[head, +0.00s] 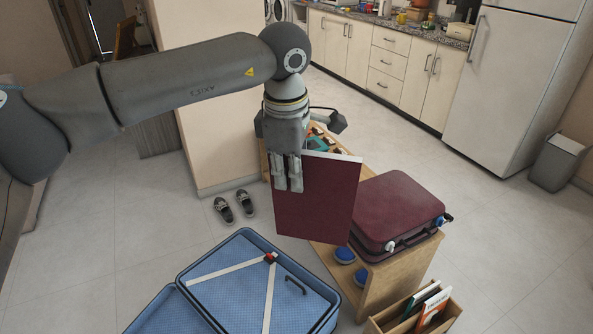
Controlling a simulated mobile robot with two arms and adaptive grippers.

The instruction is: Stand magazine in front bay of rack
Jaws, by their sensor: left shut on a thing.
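The magazine (318,200), a flat dark red panel with a pale upper edge, hangs upright from my left gripper (289,186). The gripper is shut on its upper left part, and its fingers cover some of that face. The magazine is in mid-air, left of the wooden rack and apart from it. The rack (380,320) stands at the bottom right, partly cut off by the picture's lower edge. It holds a few thin books or magazines, with white, green and orange showing. I cannot make out all its bays. My right gripper is not in view.
A closed maroon suitcase (395,210) lies on a wooden bench (410,262) beside the magazine. Blue shoes (345,254) sit on the bench's lower level. An open blue suitcase (235,285) lies on the floor at front. Dark shoes (234,206) stand near the wall.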

